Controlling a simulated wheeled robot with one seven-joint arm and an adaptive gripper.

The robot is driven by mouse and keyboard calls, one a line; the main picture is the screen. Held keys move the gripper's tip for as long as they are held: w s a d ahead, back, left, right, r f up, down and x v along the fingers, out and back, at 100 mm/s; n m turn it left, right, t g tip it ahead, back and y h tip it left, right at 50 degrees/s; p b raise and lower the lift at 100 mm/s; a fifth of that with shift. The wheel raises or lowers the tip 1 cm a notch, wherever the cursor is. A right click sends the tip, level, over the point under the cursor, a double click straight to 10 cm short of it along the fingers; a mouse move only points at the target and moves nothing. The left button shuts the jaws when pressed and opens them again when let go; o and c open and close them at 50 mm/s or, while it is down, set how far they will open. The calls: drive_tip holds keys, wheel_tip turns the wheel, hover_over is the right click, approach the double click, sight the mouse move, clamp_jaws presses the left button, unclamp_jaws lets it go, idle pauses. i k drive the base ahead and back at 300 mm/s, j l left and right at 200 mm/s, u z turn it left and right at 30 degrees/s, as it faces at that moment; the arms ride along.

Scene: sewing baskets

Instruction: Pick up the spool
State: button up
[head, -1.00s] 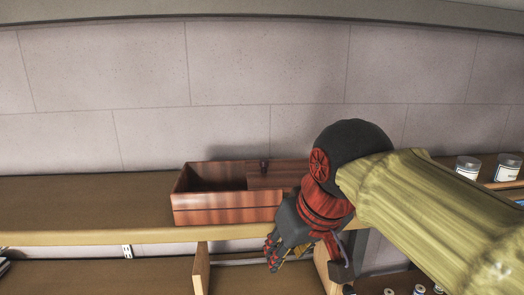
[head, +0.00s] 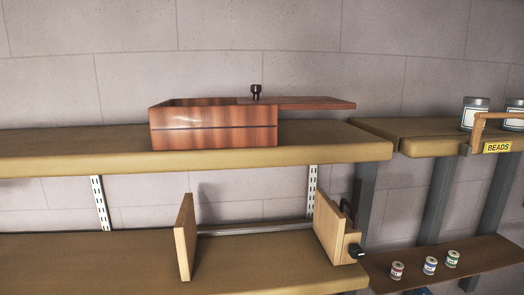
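Several small pale cylinders with coloured bands stand in a row on the lower right brown shelf. They look like spools or small jars, too small to tell which: one with a red band (head: 397,271), one with a blue band (head: 430,265) and one with a green band (head: 453,258). No other spool is visible. A reddish wooden box (head: 213,137) stands on the upper shelf. Its flat lid (head: 310,103) with a dark knob (head: 256,92) is slid to the right and overhangs the box. The box's inside is mostly hidden. My gripper is not in view.
The upper shelf (head: 60,160) is bare left of the box. On the lower shelf (head: 90,265) stand two upright wooden panels (head: 185,238) (head: 338,235) with a bar between them. White labelled jars (head: 474,113) and a "BEADS" tag (head: 497,147) are at the upper right.

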sight(452, 258)
drive_tip(key=i+j+u, duration=0.2)
drive_tip(key=z, duration=1.4)
drive_tip(key=i+j, duration=0.05)
drive_tip(key=j, duration=0.05)
